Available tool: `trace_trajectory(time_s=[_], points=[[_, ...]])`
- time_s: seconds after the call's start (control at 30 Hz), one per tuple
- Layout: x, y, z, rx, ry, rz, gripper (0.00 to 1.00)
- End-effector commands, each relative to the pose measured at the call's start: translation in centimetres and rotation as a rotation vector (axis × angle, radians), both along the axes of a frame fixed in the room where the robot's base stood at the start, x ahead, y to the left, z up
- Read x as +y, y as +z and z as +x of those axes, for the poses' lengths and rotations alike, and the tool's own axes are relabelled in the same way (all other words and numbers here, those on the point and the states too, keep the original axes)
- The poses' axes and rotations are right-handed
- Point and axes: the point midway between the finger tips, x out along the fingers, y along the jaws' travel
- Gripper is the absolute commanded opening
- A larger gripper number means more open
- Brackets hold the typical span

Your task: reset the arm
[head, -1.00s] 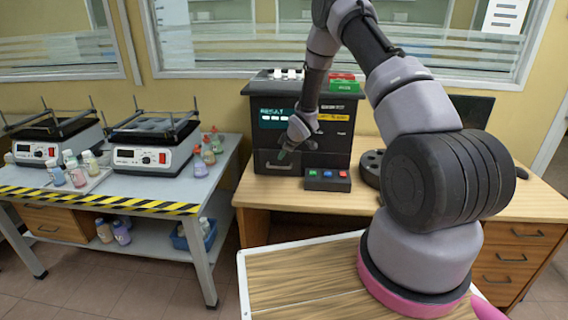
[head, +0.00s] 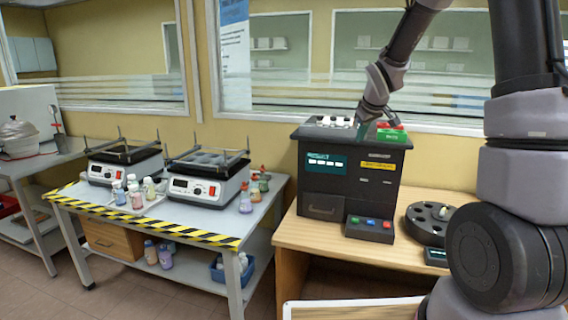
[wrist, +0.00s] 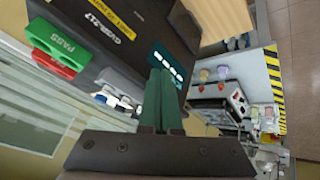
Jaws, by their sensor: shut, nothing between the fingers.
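My gripper (head: 362,134) is raised at the top front of the black analysis machine (head: 345,185) in the head view. In the wrist view the green fingers of my gripper (wrist: 163,75) are together with nothing between them. They point past the machine's dark front (wrist: 125,45) and its display (wrist: 168,68). I cannot tell whether they touch the machine.
A button box (head: 369,228) and a round black rotor (head: 428,222) stand on the wooden desk (head: 330,240). Two shaker units (head: 205,180) and several bottles (head: 137,198) stand on the striped-edge bench (head: 170,222) at left. A green and red block (head: 395,135) sits on the machine.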

Motion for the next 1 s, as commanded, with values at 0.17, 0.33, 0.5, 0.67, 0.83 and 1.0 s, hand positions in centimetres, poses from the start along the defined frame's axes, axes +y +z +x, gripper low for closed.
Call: trace_trajectory(time_s=[0.17,0.33,0.5,0.67,0.83,1.0], points=[[-1.3,6.8,-7.0,0.001,-0.186,0.115,0.00],[-1.7,11.0,-14.3,0.013,-0.348,0.249,0.00],[-1.4,13.5,-22.0,0.032,-0.489,0.401,0.00],[-0.6,14.4,-28.1,0.059,-0.589,0.537,0.00],[0.2,14.4,-31.8,0.084,-0.642,0.626,0.00],[0.4,14.3,-32.8,0.095,-0.658,0.652,0.00]])
